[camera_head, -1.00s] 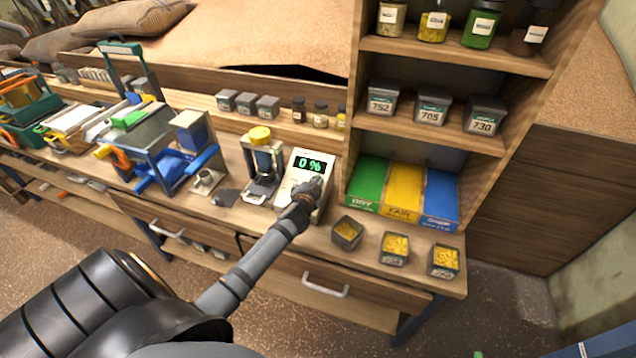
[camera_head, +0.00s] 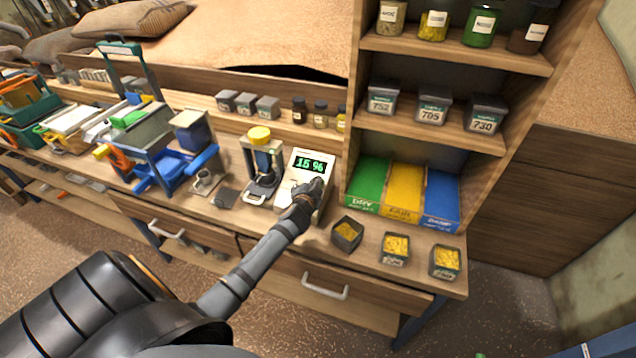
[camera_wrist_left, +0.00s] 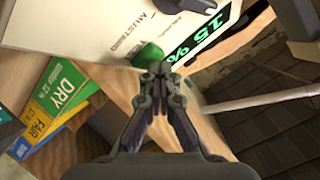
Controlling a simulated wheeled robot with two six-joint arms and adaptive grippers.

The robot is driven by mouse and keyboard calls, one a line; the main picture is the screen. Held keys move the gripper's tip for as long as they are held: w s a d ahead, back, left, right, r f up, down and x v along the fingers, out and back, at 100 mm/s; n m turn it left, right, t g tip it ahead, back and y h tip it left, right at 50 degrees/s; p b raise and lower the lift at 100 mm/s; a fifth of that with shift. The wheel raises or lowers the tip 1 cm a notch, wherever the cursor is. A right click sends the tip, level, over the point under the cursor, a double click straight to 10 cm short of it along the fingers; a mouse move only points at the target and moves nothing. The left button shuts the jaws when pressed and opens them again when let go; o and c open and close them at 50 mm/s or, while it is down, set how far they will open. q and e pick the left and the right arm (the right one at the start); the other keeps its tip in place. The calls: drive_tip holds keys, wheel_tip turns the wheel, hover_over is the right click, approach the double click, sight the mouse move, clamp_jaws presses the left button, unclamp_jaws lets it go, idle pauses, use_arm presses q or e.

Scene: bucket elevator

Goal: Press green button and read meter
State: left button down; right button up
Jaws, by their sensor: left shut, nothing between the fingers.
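The white meter (camera_head: 297,166) stands on the wooden bench. Its dark display (camera_head: 310,165) reads 15 % in green digits, and the display also shows in the left wrist view (camera_wrist_left: 205,40). The green button (camera_wrist_left: 148,56) shows in the left wrist view on the meter's white face, below the display. My left gripper (camera_head: 310,186) is shut and empty, over the lower part of the meter. In the left wrist view its fingertips (camera_wrist_left: 156,70) are at the button's edge and partly cover it; I cannot tell whether they touch it. My right gripper is not in view.
A press-like device with a yellow knob (camera_head: 259,134) stands left of the meter. Small open grain boxes (camera_head: 347,233) sit to the right, near the bench front. Green, yellow and blue bins marked DRY and FAIR (camera_head: 403,190) stand behind them, under shelves of jars.

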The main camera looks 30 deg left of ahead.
use_arm(q)
drive_tip(key=shift+s+r+p, duration=0.45)
drive_tip(key=shift+r+p, duration=0.35)
drive_tip(key=shift+p, duration=0.05)
drive_tip(key=shift+s+d+r+p, duration=0.1)
drive_tip(key=shift+r+p, duration=0.45)
drive_tip(key=shift+p, duration=0.05)
drive_tip(key=r+p, duration=0.1)
drive_tip(key=s+r+p, duration=0.2)
drive_tip(key=shift+d+r, duration=0.2)
